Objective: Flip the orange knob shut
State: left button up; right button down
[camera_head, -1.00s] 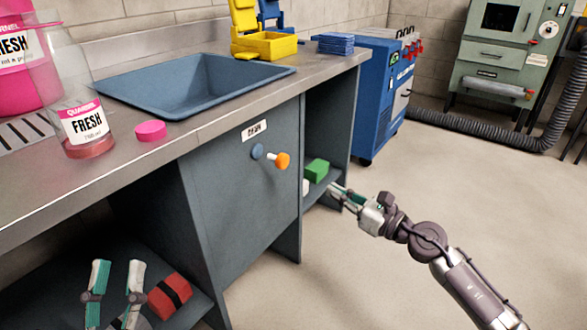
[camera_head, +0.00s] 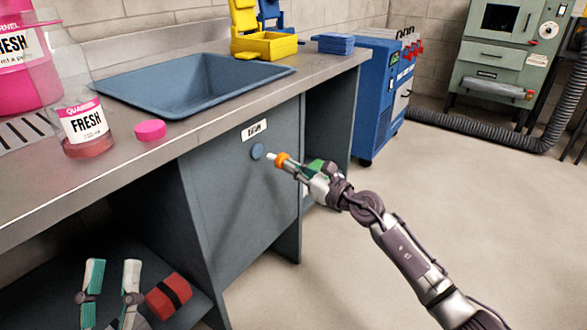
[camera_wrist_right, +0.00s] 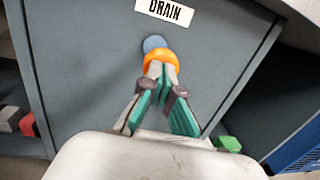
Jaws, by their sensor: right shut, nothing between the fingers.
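The orange knob (camera_head: 282,159) sticks out from the grey cabinet front on a pale stem. Behind it is a round blue disc (camera_head: 257,151), under a small label that reads DRAIN in the right wrist view. My right gripper (camera_head: 291,164) has its fingers together, with the tips at the knob's outer end. In the right wrist view the fingertips overlap the lower part of the orange knob (camera_wrist_right: 161,55); I cannot tell whether they touch it. My left gripper (camera_head: 111,267) is open and empty at the lower left, in front of the lower shelf.
The grey counter (camera_head: 215,108) with a blue sink (camera_head: 190,82) is above the cabinet. A jar (camera_head: 84,128) and a pink lid (camera_head: 150,130) stand on it. A red block (camera_head: 168,295) lies on the lower shelf.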

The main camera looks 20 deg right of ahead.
aim_at(280, 161)
jog(key=x, duration=0.4)
jog(key=shift+a+f, duration=0.1)
jog(key=shift+a, duration=0.15)
pick_arm(q)
jog(key=shift+s+d+r+t+h, duration=0.1)
jog(key=shift+s+r+t+h, duration=0.35)
jog(key=shift+s+r, duration=0.3)
